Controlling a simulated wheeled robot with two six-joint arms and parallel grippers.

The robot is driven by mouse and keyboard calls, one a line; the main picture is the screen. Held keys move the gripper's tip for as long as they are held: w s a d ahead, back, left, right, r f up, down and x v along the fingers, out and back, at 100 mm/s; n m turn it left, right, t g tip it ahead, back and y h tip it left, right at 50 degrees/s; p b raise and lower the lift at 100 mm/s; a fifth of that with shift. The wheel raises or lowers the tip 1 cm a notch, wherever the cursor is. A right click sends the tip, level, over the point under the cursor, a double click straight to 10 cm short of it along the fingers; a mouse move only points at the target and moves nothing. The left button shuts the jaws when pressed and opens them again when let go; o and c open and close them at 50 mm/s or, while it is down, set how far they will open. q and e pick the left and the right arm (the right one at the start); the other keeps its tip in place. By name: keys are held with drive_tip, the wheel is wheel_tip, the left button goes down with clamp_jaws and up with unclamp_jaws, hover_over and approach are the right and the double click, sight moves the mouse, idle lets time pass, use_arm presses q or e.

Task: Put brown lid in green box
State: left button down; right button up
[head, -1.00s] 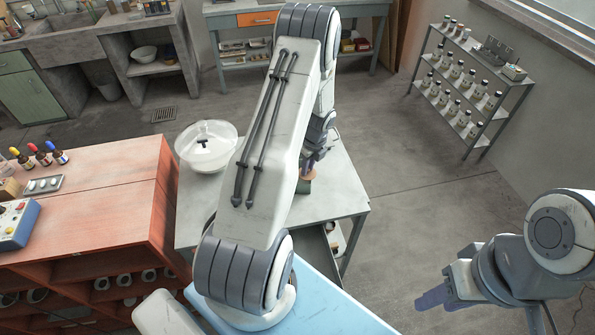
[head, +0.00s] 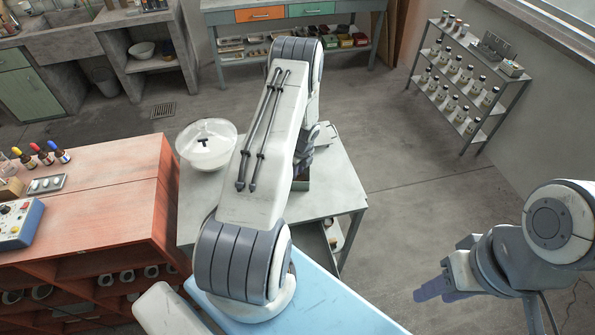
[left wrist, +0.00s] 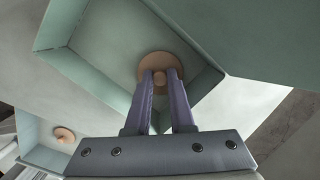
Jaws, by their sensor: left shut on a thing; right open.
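The brown lid (left wrist: 155,66) is a round disc with a knob, seen in the left wrist view. My left gripper (left wrist: 160,78) is shut on its knob. The lid appears over the inside of a pale green open box (left wrist: 95,78); I cannot tell whether it touches the floor of the box. There my arm hides the lid. My right gripper (head: 433,290) is open and empty, off to the right.
Another green-walled compartment or box (left wrist: 28,128) holds a second brown lid (left wrist: 64,135). A red-brown bench (head: 100,200) stands further left. Open floor lies right of the table.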

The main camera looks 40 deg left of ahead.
use_arm(q)
drive_tip(key=c, duration=0.8)
unclamp_jaws()
